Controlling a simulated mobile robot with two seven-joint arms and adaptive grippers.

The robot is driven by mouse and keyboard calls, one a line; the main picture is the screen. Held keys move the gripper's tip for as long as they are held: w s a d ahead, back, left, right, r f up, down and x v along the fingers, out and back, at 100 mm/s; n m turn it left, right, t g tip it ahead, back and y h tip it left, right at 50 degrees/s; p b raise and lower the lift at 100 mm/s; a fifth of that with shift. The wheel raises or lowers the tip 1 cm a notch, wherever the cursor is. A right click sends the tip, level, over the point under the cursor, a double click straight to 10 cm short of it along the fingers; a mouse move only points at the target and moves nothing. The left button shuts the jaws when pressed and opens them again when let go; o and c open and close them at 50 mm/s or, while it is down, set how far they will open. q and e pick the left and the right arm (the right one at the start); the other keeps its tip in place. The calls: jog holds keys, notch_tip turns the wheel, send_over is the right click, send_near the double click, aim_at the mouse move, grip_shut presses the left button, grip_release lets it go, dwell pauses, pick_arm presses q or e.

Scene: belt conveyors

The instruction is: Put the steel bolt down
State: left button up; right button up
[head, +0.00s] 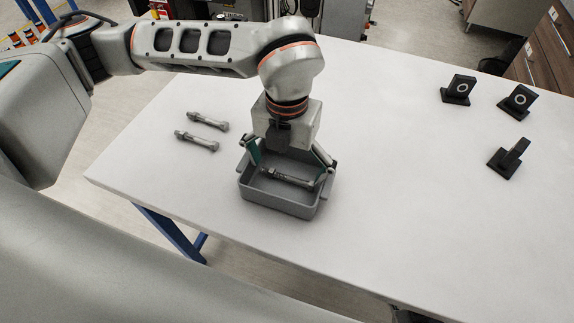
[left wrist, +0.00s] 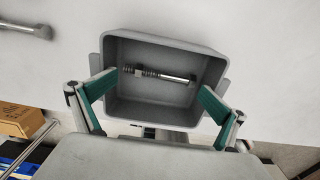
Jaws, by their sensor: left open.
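A steel bolt (head: 290,178) lies inside a grey bin (head: 277,204) on the white table. In the left wrist view the bolt (left wrist: 160,75) lies across the bin's floor, and the bin's rim (left wrist: 165,37) surrounds it. My left gripper (head: 290,174) is open over the bin, pointing down. Its fingers (left wrist: 152,104) stand wide apart on either side, and the bolt between them is not gripped. Two more steel bolts, a farther one (head: 208,121) and a nearer one (head: 197,140), lie on the table left of the bin. My right gripper is not in view.
Several black stands, among them one at the far left of the group (head: 458,89), one behind right (head: 517,101) and one in front (head: 508,158), are on the right of the white table (head: 400,200). The table between bin and stands is clear.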

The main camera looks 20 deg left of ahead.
aim_at(287, 176)
pick_arm(q)
notch_tip(287, 176, up, 13)
jog(key=shift+r+p, duration=0.15)
jog(key=shift+p, duration=0.25)
dwell(0.7)
